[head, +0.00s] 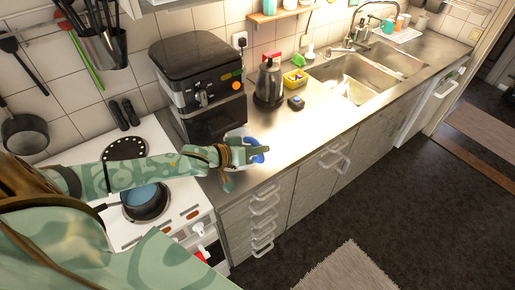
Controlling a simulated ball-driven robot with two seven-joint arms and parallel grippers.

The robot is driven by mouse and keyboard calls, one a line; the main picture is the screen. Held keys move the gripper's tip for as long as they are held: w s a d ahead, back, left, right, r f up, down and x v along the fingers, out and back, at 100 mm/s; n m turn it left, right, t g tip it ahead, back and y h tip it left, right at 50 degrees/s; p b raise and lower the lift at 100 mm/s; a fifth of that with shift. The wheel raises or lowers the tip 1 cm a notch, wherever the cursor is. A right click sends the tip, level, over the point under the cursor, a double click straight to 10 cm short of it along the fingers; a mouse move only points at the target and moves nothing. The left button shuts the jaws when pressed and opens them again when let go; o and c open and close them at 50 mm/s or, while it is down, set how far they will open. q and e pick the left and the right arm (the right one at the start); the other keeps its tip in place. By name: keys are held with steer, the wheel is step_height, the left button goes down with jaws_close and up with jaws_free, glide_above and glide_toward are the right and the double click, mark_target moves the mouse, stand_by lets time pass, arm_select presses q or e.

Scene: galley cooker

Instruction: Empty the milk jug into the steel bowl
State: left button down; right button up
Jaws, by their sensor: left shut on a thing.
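My left gripper (247,156) reaches in from the left over the near end of the steel counter, just in front of the black coffee machine. It is shut on a small white and blue thing (259,158), which may be the milk jug. The hand covers most of it, so I cannot tell its full shape, its tilt or whether it touches the counter. I cannot make out a steel bowl in the head view. My right gripper is out of view.
A dark pan (146,203) with a blue inside sits on the white cooker (122,234). A coffee machine (203,80), a kettle (269,82) and a yellow container (295,79) stand along the counter. The steel sink (345,76) is farther right.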

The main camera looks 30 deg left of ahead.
mark_target(254, 166)
arm_select(q)
steer(key=f+b, duration=0.1)
steer(key=f+m+y+b, duration=0.1)
steer(key=f+b, duration=0.1)
steer(key=shift+d+f, duration=0.15)
steer(key=shift+d, duration=0.25)
steer(key=shift+m+y+p, duration=0.3)
steer(key=shift+p, duration=0.05)
steer(key=r+p, duration=0.1)
steer(key=p, duration=0.3)
steer(key=shift+a+r+p, duration=0.1)
steer(key=shift+r+p, duration=0.05)
steer(key=shift+p, duration=0.2)
steer(key=shift+f, duration=0.3)
step_height(254, 166, down, 3)
steer(key=m+b, duration=0.1)
steer(key=b, duration=0.2)
steer(key=shift+f+y+b, duration=0.1)
steer(key=shift+y+b, duration=0.2)
steer(key=shift+b, duration=0.1)
steer(key=shift+f+m+b, duration=0.2)
steer(key=shift+m+b, duration=0.1)
steer(key=shift+s+a+f+m, duration=0.4)
steer(key=shift+s+a+m, duration=0.15)
steer(key=shift+m, duration=0.45)
steer(key=shift+d, duration=0.1)
steer(key=shift+d, duration=0.1)
